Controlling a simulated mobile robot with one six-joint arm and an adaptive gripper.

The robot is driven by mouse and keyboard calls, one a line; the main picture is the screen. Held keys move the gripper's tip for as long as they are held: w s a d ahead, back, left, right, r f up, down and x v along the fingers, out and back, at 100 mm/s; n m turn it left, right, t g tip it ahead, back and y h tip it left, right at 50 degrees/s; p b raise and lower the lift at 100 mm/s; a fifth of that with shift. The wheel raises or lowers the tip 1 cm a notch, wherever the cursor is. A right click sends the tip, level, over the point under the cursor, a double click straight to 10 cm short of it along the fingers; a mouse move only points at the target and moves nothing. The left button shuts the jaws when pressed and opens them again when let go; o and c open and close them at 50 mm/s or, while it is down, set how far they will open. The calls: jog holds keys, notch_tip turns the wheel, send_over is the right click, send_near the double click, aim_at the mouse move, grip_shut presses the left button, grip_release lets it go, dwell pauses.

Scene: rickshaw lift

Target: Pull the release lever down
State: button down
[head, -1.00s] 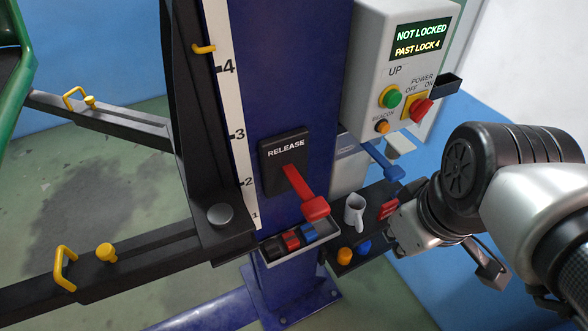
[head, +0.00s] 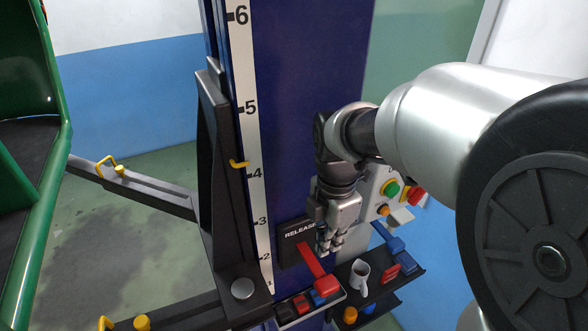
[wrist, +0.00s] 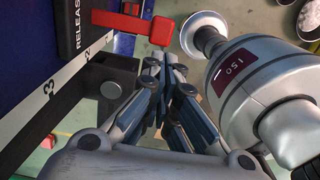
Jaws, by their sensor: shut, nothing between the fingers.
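The red release lever (head: 314,268) sticks out and slants down to the right from a black plate (head: 286,251) marked RELEASE on the blue column. Its square red knob (head: 326,285) is at its free end. The lever also shows at the top of the wrist view (wrist: 122,21), with its knob (wrist: 161,31) close to my fingertips. My gripper (head: 330,249) is shut and empty, just above the lever in the head view and covering the plate's right edge. In the wrist view its fingertips (wrist: 164,64) lie just short of the knob. I cannot tell whether they touch.
A small tray (head: 338,297) with black, red and blue pieces sits below the lever. The control box (head: 375,187) is partly hidden by my arm. A black carriage (head: 212,150) stands left.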

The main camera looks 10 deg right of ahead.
aim_at(323, 284)
notch_tip(323, 284, down, 14)
jog(key=shift+f+b, duration=0.1)
jog(key=shift+b, duration=0.55)
dwell(0.3)
